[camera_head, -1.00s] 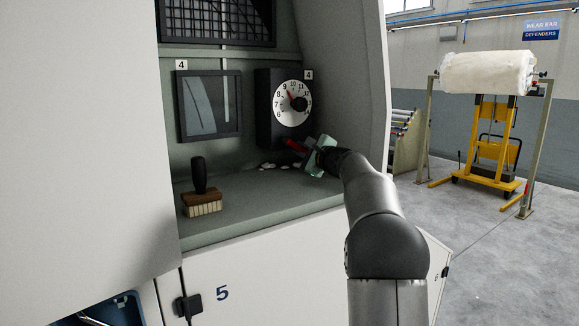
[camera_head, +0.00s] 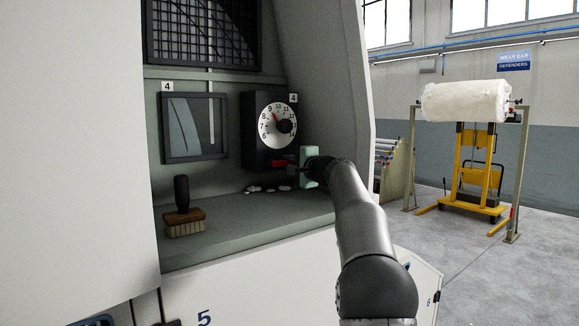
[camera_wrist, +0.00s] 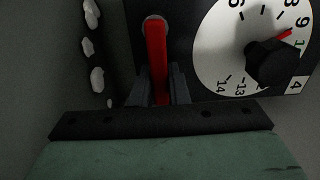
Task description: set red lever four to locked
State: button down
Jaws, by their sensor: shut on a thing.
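The red lever (camera_head: 280,163) sits at the lower part of the black dial box (camera_head: 250,150) marked 4. In the head view it points right, close to level. My gripper (camera_head: 292,166) is at its outer end. In the wrist view the red lever (camera_wrist: 155,45) runs from a round pivot down between the two dark fingers of my gripper (camera_wrist: 162,88), which are shut on it. The white dial (camera_head: 277,126) has a black knob and a red pointer near 9. I cannot read any locked marking, and the lever's outer tip is hidden between the fingers.
A wooden brush (camera_head: 184,222) stands on the green shelf (camera_head: 240,238) at left. White fluff (camera_head: 268,188) lies below the dial box. A dark-framed window (camera_head: 194,128) is left of it. The machine's side wall (camera_head: 340,100) rises close to my arm on the right.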

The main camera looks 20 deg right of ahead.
dwell(0.3)
jog(key=c, duration=1.4)
grip_release()
jog(key=s+d+b, duration=0.3)
jog(key=s+b, duration=0.1)
jog(key=s, duration=1.3)
jog(key=shift+d, duration=0.2)
jog(key=shift+r, duration=0.1)
